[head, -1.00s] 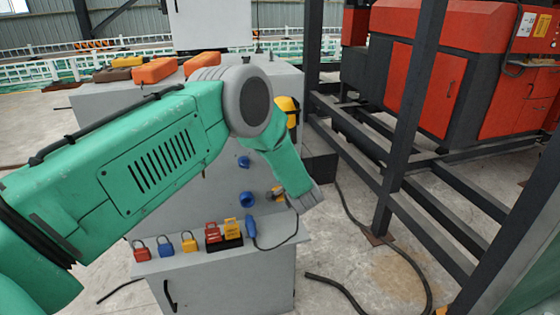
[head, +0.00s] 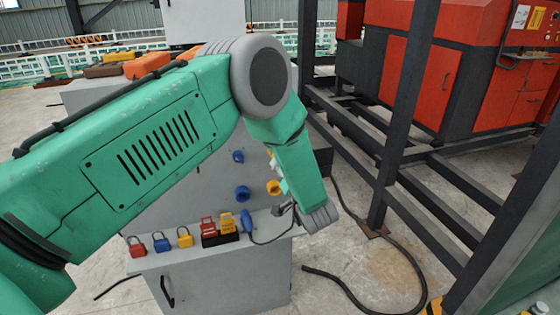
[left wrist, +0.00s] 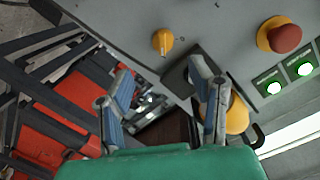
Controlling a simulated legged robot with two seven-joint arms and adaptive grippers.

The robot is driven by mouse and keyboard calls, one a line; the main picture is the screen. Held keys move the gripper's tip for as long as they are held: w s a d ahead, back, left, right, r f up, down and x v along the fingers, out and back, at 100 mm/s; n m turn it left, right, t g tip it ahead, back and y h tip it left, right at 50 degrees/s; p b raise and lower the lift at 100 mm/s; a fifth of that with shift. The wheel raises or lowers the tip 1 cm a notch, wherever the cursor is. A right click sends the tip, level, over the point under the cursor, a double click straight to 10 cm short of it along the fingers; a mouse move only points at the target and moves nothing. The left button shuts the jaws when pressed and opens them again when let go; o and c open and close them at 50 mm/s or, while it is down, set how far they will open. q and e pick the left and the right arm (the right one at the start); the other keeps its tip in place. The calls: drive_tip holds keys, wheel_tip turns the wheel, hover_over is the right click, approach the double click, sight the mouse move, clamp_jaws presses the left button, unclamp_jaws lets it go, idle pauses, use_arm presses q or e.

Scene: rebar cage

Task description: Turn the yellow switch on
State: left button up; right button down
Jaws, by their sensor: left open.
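The yellow switch (left wrist: 162,41) is a small rotary knob on a grey panel in the left wrist view. My left gripper (left wrist: 165,92) is open and empty below it in that picture, its two fingers spread and apart from the knob. A dark block (left wrist: 190,74) sits on the panel between the knob and the right-hand finger. In the head view my green left arm reaches across the grey cabinet (head: 215,285) and hides much of its face. My right gripper is not in view.
A red mushroom button (left wrist: 284,38) and lit green buttons (left wrist: 273,88) are at the panel's right. A yellow round part (left wrist: 237,116) is behind the right-hand finger. Dark steel posts (head: 402,120) stand to the right.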

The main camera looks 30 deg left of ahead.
use_arm(q)
drive_tip(key=shift+v, duration=1.2)
drive_tip(key=shift+w+f, duration=0.1)
drive_tip(key=s+d+f+m+g+h+b, duration=0.1)
drive_tip(key=s+d+f+m+h+b, duration=0.1)
drive_tip(key=s+f+h, duration=0.55)
drive_tip(key=s+d+f+m+g+h+b, duration=0.25)
drive_tip(key=s+f, duration=0.55)
drive_tip(key=f, duration=0.6)
drive_tip(key=s+f+g+h+b, duration=0.1)
drive_tip(key=s+f+g, duration=0.2)
drive_tip(key=s, duration=1)
drive_tip(key=s+d+f+g+h+b, duration=0.1)
drive_tip(key=s+f+g+b, duration=0.1)
drive_tip(key=s, duration=1.1)
drive_tip(key=shift+f+n+g+h, duration=0.3)
drive_tip(key=shift+f+n+g, duration=0.25)
drive_tip(key=shift+g, duration=0.4)
